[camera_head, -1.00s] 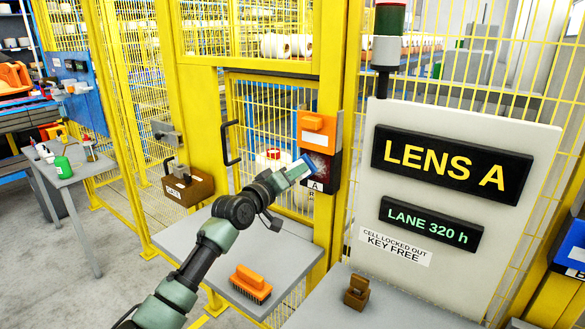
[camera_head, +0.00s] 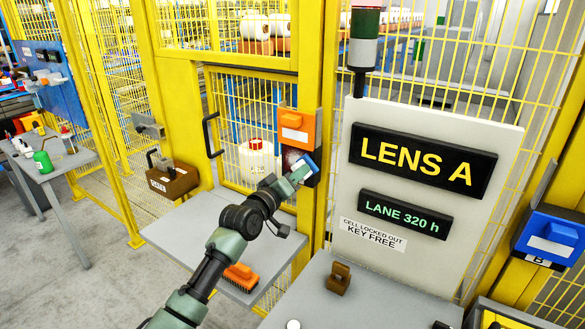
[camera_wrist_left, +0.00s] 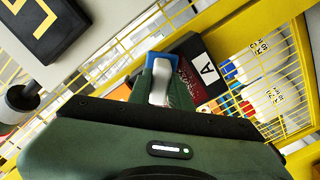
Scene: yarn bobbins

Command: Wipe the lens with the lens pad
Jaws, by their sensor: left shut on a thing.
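The lens (camera_head: 290,158) is a dark red, speckled face below an orange housing (camera_head: 294,126) on the yellow post. It also shows in the left wrist view (camera_wrist_left: 188,84), beside the label A. My left gripper (camera_head: 298,174) is shut on the lens pad, a blue pad (camera_head: 311,163) with a white grip (camera_wrist_left: 159,82). The pad is at the right side of the lens, covering part of it in the head view. I cannot tell whether it touches. My right gripper is not in view.
A grey shelf (camera_head: 190,235) with an orange brush (camera_head: 241,277) lies below. A sign panel (camera_head: 400,280) reads LENS A, with a brown block (camera_head: 338,278) on the ledge before it. A blue unit B (camera_head: 552,235) is at far right. Yellow mesh fencing stands behind.

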